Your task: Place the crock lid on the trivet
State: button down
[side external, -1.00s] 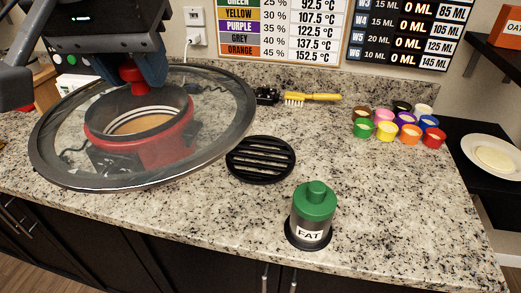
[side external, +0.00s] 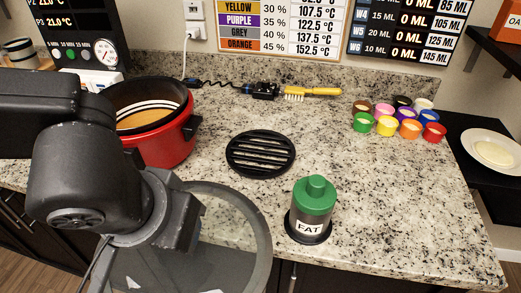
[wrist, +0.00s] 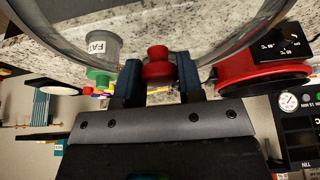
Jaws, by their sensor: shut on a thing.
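The crock lid (side external: 262,235) is a large glass disc with a dark rim and a red knob (wrist: 157,66). It hangs in the lower left of the side view, in front of the counter edge and left of the FAT container. My gripper (wrist: 160,75) is shut on the red knob in the wrist view. In the side view my arm hides the gripper's fingers and much of the lid. The trivet (side external: 261,168), a round black slatted disc, lies bare on the counter, behind and to the right of the lid.
A green-topped FAT container (side external: 311,212) stands just right of the lid and in front of the trivet. The red crock (side external: 170,146) sits open left of the trivet. A yellow brush (side external: 312,92) and several coloured cups (side external: 387,127) are farther back.

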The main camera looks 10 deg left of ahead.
notch_tip(320, 180, down, 7)
jog(key=shift+r, duration=0.15)
send_over(246, 157)
jog(key=shift+w+f, duration=0.1)
jog(key=shift+f, duration=1.9)
jog(key=shift+f, duration=0.15)
jog(key=c, duration=0.8)
grip_release()
jog(key=shift+f, duration=0.1)
jog(key=shift+o, duration=0.2)
jog(key=v, duration=1.2)
